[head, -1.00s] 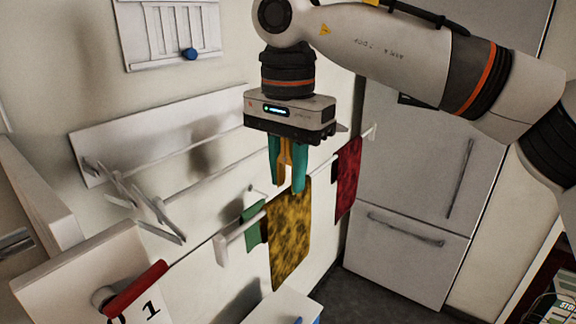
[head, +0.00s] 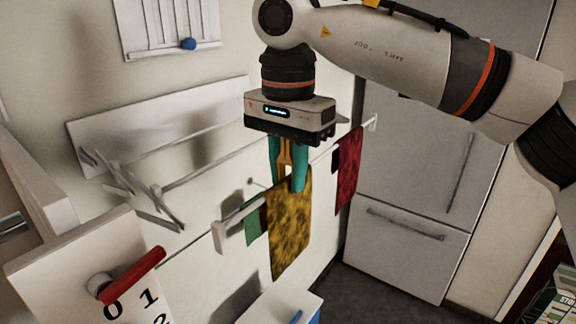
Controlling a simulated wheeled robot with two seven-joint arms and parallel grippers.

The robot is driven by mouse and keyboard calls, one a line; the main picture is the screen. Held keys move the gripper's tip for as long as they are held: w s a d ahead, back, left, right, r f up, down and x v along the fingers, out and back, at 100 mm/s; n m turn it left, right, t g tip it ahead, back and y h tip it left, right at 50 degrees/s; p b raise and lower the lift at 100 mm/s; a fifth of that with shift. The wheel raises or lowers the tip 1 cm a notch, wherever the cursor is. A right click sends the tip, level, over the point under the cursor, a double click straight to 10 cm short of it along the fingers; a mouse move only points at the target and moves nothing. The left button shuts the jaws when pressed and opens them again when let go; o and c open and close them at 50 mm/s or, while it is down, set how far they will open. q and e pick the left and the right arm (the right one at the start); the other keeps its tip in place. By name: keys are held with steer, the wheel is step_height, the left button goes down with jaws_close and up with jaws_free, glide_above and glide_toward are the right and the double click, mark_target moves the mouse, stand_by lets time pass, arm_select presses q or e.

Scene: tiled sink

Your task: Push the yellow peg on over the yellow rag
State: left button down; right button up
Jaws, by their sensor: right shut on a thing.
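The yellow rag (head: 288,240), mottled with dark patches, hangs over a thin line along the wall. My right gripper (head: 286,180) comes down from above at the rag's top edge. Its teal fingers are shut on the yellow peg (head: 285,155), a narrow yellow piece pointing down between them. The fingertips overlap the rag's upper edge in the picture. The peg's lower end is partly hidden, and I cannot tell whether it straddles the line and rag. My left gripper is not in view.
A dark red rag (head: 348,170) hangs to the right and a green rag (head: 253,226) to the left. A white bracket (head: 235,228) holds the line. A board with a red handle (head: 133,275) is at lower left; a grey fridge (head: 405,180) stands right.

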steer(key=shift+f+b, duration=0.6)
steer(key=shift+f, duration=0.35)
steer(key=o, duration=1)
steer(key=shift+o, duration=0.2)
